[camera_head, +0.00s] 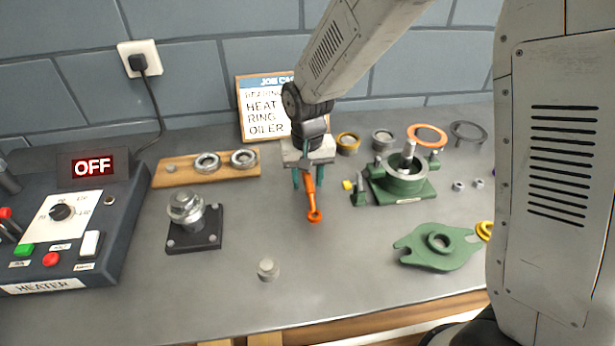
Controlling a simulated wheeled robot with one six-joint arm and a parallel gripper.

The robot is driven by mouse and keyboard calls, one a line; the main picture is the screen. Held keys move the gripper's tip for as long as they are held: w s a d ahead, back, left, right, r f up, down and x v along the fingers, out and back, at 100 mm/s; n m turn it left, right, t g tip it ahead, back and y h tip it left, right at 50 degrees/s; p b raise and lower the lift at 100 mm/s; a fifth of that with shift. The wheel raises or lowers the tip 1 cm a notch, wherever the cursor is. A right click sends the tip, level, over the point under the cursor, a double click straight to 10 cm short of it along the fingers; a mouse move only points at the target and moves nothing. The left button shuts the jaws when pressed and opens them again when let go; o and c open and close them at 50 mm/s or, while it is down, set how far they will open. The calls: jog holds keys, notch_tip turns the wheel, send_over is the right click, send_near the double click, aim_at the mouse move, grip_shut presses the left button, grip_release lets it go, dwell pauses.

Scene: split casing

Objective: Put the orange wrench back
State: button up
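The orange wrench (312,205) is right at my gripper (308,183), with its ring end pointing toward the front of the bench. Its upper end is partly hidden close under the gripper body. My gripper points down, and its two teal fingers stand apart, one on each side of the wrench handle, with a small gap visible. I cannot tell whether the wrench rests on the bench or is slightly above it.
A wooden board (175,174) with rings lies left of the gripper, behind a shaft on a black base (207,241). The heater (75,235) reads OFF. Right stand a green housing (405,190) and green cover (420,250). A small grey part (268,268) lies in front; nearby bench is clear.

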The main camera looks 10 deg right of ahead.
notch_tip(320, 180, up, 12)
jog(key=s+d+r, duration=0.5)
jog(key=d, duration=0.1)
jog(key=s+d+r, duration=0.1)
jog(key=s+d, duration=0.2)
jog(key=s, duration=0.4)
jog(key=s+d+r, duration=0.1)
jog(key=s+d, duration=0.3)
jog(key=s, duration=0.3)
jog(key=s+d+r+t, duration=0.1)
jog(key=s+d, duration=0.3)
jog(key=s, duration=0.3)
jog(key=shift+d, duration=0.2)
jog(key=shift+c, duration=0.3)
